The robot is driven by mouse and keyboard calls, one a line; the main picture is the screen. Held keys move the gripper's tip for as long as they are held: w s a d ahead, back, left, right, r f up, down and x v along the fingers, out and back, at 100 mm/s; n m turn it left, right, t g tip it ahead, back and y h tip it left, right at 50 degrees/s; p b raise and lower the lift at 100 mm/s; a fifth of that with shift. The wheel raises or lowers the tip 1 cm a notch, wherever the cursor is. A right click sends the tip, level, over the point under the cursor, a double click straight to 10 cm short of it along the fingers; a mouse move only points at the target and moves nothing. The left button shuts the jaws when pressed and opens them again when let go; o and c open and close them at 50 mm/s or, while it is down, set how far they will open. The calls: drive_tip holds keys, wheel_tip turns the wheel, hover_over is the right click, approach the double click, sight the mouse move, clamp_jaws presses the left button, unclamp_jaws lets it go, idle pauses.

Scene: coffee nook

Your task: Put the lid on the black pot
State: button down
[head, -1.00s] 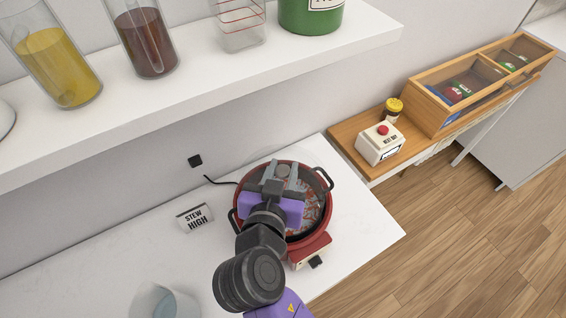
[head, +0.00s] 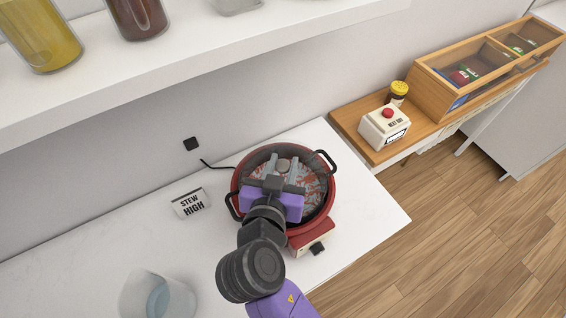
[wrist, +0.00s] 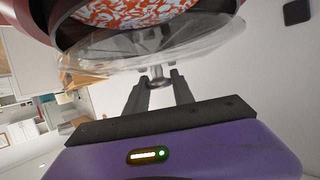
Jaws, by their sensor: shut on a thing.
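The pot (head: 329,207) has a red outer wall, a dark inside and black side handles. It stands on a red hot plate (head: 312,238), with orange and white food showing inside. My gripper (head: 282,168) is above the pot. Its two fingers are shut on the small round knob (wrist: 157,82) of a clear glass lid (wrist: 205,50). In the wrist view the lid lies between the fingers and the pot, and a gap shows at its right side. I cannot tell whether its left edge touches the rim. In the head view the clear lid is hard to make out.
A "STEW HIGH" sign (head: 190,203) stands left of the pot. A clear container (head: 158,297) is at the front left. A white shelf (head: 200,60) with jars hangs above. A button box (head: 385,128) sits on the wooden side table at right.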

drive_tip(key=shift+f+b, duration=0.65)
drive_tip(key=shift+b, duration=0.35)
idle(2.3)
idle(0.4)
drive_tip(key=c, duration=0.5)
unclamp_jaws()
drive_tip(key=shift+s, duration=0.1)
drive_tip(key=shift+r+p, duration=1.9)
drive_tip(key=shift+r, duration=0.6)
drive_tip(key=shift+c, duration=0.5)
